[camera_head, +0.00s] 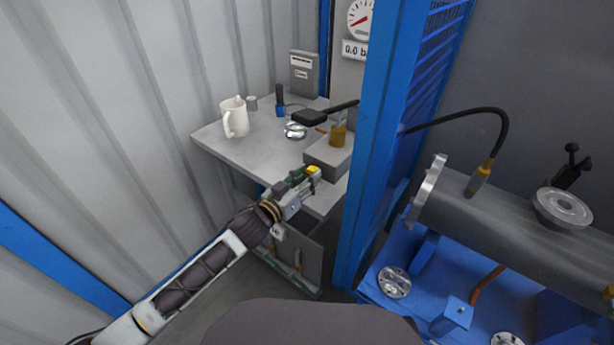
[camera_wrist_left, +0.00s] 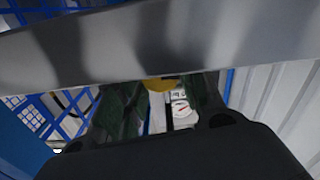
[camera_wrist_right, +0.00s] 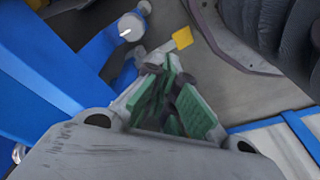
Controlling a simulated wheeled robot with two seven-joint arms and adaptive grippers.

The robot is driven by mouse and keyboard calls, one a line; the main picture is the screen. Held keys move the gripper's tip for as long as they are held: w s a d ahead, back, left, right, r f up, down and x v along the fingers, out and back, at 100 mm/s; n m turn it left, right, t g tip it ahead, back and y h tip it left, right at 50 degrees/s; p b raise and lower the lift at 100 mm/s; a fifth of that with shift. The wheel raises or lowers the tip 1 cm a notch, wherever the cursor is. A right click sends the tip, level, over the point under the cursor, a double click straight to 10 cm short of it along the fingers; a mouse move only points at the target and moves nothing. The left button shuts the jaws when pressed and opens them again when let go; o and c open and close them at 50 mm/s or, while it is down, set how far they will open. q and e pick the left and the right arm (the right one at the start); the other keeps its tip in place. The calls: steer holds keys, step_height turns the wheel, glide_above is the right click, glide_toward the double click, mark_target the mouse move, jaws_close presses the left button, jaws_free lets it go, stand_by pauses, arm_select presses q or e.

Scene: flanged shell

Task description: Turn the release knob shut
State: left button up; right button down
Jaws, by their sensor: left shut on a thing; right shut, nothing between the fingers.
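A small yellow knob (camera_head: 314,170) sits at the front of the grey pump block (camera_head: 322,154) on the bench. I take it for the release knob. My left gripper (camera_head: 308,175) reaches it from the lower left and is shut on it. In the left wrist view the yellow knob (camera_wrist_left: 160,84) shows between the dark green fingers, partly hidden by the grey metal above. How far it is turned cannot be told. My right gripper (camera_wrist_right: 170,98) shows only in its own wrist view, shut and empty.
A brass cylinder (camera_head: 338,134) stands on the block, near a black lever (camera_head: 325,113). A white jug (camera_head: 235,118) stands on the bench (camera_head: 228,147). A pressure gauge (camera_head: 361,18) hangs behind. A blue post (camera_head: 372,150) separates the bench from the grey flanged shell (camera_head: 480,205).

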arm_select(q)
steer(key=shift+m+p, duration=0.95)
steer(key=shift+m, duration=0.05)
steer(key=shift+m+p, duration=0.85)
steer(key=shift+m, duration=0.35)
arm_select(e)
steer(key=s+d+f, duration=0.1)
steer(key=f, duration=0.4)
steer(key=s+d+f, duration=0.1)
steer(key=d+f, duration=0.1)
steer(key=f, duration=0.3)
steer(key=shift+s+d+f+t+h, duration=0.25)
steer(key=shift+s+f+t+h, duration=0.05)
steer(key=shift+s+f, duration=0.1)
arm_select(q)
steer(key=o, duration=0.7)
steer(key=shift+o, duration=0.2)
arm_select(e)
steer(key=shift+r, duration=0.1)
arm_select(q)
steer(key=shift+s+a, duration=0.1)
steer(key=v, duration=1.1)
steer(key=shift+s+a, duration=0.25)
steer(key=shift+s, duration=0.05)
steer(key=shift+o, duration=0.2)
